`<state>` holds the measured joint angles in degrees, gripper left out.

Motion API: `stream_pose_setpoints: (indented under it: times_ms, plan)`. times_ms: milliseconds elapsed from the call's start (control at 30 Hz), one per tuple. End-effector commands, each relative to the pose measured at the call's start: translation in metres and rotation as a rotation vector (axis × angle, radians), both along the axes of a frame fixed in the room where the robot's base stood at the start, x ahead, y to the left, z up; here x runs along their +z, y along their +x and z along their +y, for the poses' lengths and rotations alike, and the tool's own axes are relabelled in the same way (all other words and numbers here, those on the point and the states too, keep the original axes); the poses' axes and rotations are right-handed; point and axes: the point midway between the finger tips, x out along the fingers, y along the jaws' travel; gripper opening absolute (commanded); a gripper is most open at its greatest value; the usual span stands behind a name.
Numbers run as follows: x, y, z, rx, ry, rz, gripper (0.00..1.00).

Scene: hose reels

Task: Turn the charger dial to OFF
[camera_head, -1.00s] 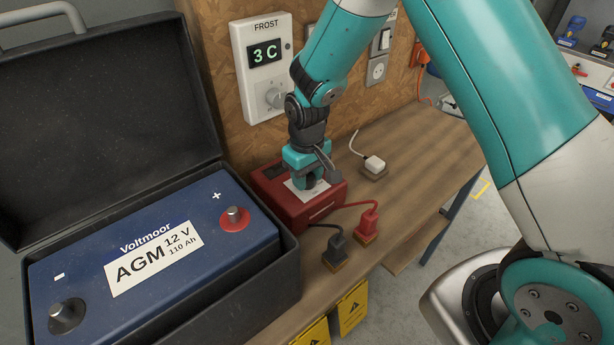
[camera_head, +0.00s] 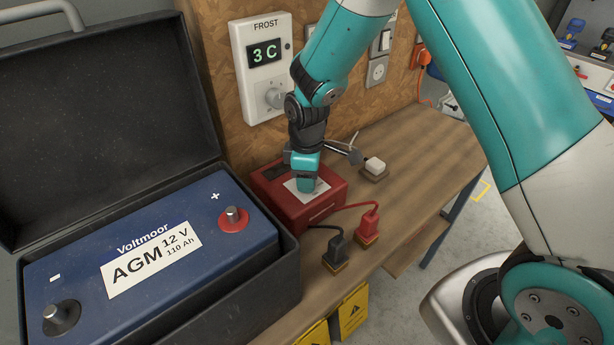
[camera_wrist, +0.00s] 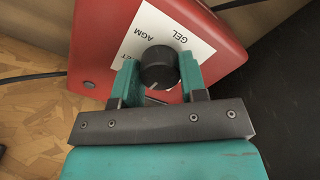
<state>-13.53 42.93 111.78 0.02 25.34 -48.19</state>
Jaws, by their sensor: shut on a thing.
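The red charger (camera_head: 325,203) sits on the wooden bench, with a white label on its top. In the wrist view the charger (camera_wrist: 90,62) shows its label (camera_wrist: 188,25) with the words GEL, AGM and a partly hidden word. The round black dial (camera_wrist: 158,67) stands on the label. My gripper (camera_wrist: 160,78) points down at the charger with one teal finger on each side of the dial, shut on it. In the head view my gripper (camera_head: 307,184) hides the dial.
A blue battery (camera_head: 170,255) in an open black case stands at left. Red (camera_head: 368,222) and black (camera_head: 336,250) clamps sit in front of the charger. A frost thermostat (camera_head: 262,70) is on the wall behind.

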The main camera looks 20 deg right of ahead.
Motion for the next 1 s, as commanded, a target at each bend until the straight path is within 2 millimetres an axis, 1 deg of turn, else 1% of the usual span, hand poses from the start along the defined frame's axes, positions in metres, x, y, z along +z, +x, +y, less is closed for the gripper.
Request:
stream_pose_setpoints:
  times_ms: [200,600,633,667,700,733,1000]
  plan:
    - [0.0019,0.0020,0.0011,0.035,0.003,-0.007,0.15]
    - [0.0020,0.0021,0.0011,0.040,0.003,-0.007,0.15]
    - [0.0020,0.0021,0.0011,0.040,0.003,-0.007,0.46]
    - [0.0020,0.0020,0.0011,0.040,0.003,-0.007,0.53]
    - [0.0019,0.0018,0.0010,0.040,0.003,-0.006,0.62]
    - [0.0017,0.0016,0.0009,0.040,0.003,-0.006,0.64]
    - [0.0017,0.0008,0.0005,0.038,0.001,-0.003,0.64]
